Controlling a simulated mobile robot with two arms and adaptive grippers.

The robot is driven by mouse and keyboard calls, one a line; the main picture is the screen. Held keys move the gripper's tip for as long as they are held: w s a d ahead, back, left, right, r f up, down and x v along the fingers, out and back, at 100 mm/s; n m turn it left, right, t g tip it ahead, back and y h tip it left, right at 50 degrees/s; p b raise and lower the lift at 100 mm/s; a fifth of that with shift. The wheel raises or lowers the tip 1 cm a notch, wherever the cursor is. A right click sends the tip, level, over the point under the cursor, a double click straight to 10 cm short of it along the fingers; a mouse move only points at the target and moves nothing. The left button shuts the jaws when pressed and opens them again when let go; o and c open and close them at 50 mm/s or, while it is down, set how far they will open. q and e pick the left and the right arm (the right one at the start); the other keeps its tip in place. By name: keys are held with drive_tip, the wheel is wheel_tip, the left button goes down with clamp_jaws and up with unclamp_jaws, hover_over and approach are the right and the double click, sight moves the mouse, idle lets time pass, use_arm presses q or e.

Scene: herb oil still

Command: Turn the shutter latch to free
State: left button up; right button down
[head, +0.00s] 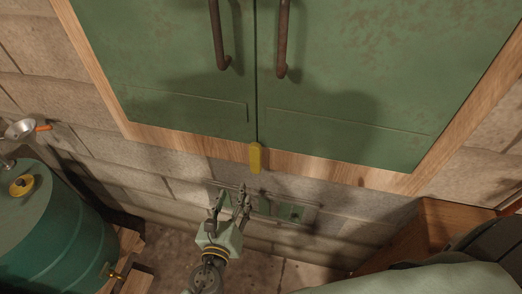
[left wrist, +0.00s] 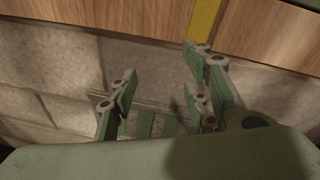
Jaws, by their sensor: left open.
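The shutter latch is a small yellow bar (head: 255,158) on the wooden frame, at the bottom of the seam between two green shutter doors (head: 180,70). It hangs upright and overlaps the lower frame edge. In the left wrist view the yellow latch (left wrist: 203,20) shows at the top, cut off by the frame edge. My left gripper (head: 230,197) is open and empty, below and slightly left of the latch, apart from it. In the left wrist view its fingers (left wrist: 160,90) are spread, with the latch beyond the right finger. My right gripper is not in view.
Two dark handles (head: 220,35) hang on the doors above. A block wall (head: 130,172) lies below the frame, with a metal vent or plate (head: 290,212) behind my gripper. A green drum (head: 45,225) stands at left and a wooden box (head: 440,225) at right.

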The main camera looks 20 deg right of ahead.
sight(254, 158)
use_arm(q)
drive_tip(key=s+d+r+m+h, duration=0.2)
drive_tip(key=d+r+m, duration=0.2)
drive_tip(key=r, duration=0.5)
drive_tip(key=shift+t, duration=0.4)
drive_tip(key=p+x, duration=0.1)
drive_tip(key=x, duration=0.6)
drive_tip(key=shift+w+d, duration=0.1)
drive_tip(key=shift+w, duration=0.25)
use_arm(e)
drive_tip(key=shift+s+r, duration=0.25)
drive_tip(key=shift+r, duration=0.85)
use_arm(q)
drive_tip(key=shift+c, duration=0.4)
drive_tip(key=shift+f, duration=0.1)
clamp_jaws()
